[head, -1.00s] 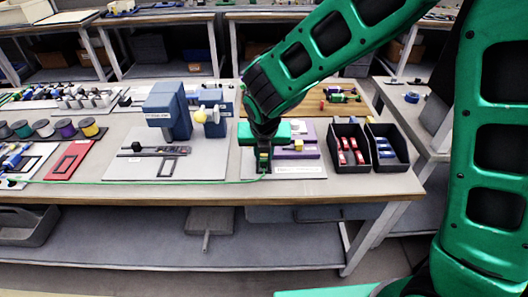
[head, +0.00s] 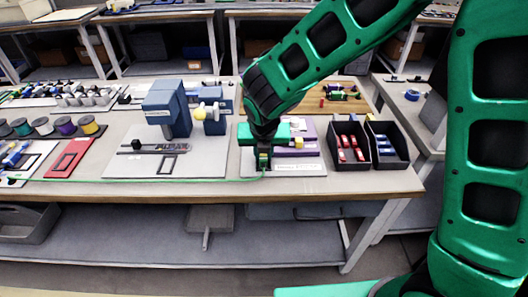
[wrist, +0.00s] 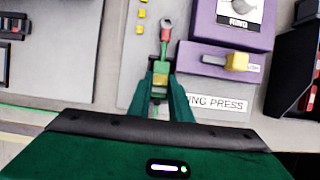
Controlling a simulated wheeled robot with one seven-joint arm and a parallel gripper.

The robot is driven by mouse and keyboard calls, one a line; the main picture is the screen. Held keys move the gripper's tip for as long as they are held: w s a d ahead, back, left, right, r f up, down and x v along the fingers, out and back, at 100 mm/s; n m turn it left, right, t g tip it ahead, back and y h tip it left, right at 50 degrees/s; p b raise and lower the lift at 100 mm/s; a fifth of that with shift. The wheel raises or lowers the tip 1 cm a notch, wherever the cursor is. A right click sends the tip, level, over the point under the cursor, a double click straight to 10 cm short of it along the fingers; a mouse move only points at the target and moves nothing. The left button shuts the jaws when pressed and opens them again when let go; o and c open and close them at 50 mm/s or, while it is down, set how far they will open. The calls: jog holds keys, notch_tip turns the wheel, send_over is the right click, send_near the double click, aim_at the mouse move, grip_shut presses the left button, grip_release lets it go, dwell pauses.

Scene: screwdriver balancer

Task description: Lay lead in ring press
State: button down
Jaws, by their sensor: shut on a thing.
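My gripper (wrist: 161,74) is shut on the green lead (wrist: 163,54). The lead's end points away from me, with a red collar (wrist: 165,35) and a grey metal ring terminal (wrist: 167,22) past the fingertips. The purple ring press (wrist: 225,55) stands just right of the lead, with a dial on top and a yellow-knobbed lever (wrist: 237,62). In the head view my gripper (head: 263,157) is over the press's pale base plate (head: 300,169); the arm partly hides the press (head: 305,151). Whether the lead touches the plate I cannot tell.
Small yellow blocks (wrist: 139,28) stand on the plate left of the lead. Dark bins (head: 349,145) holding red and blue parts stand right of the press. A blue machine (head: 167,109) stands to the left. The green wire trails left along the table's front.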

dwell(0.3)
jog(key=c, duration=1.5)
grip_release()
jog(key=shift+c, duration=0.2)
jog(key=v, duration=1)
jog(key=shift+r, duration=0.3)
jog(key=shift+s, duration=0.15)
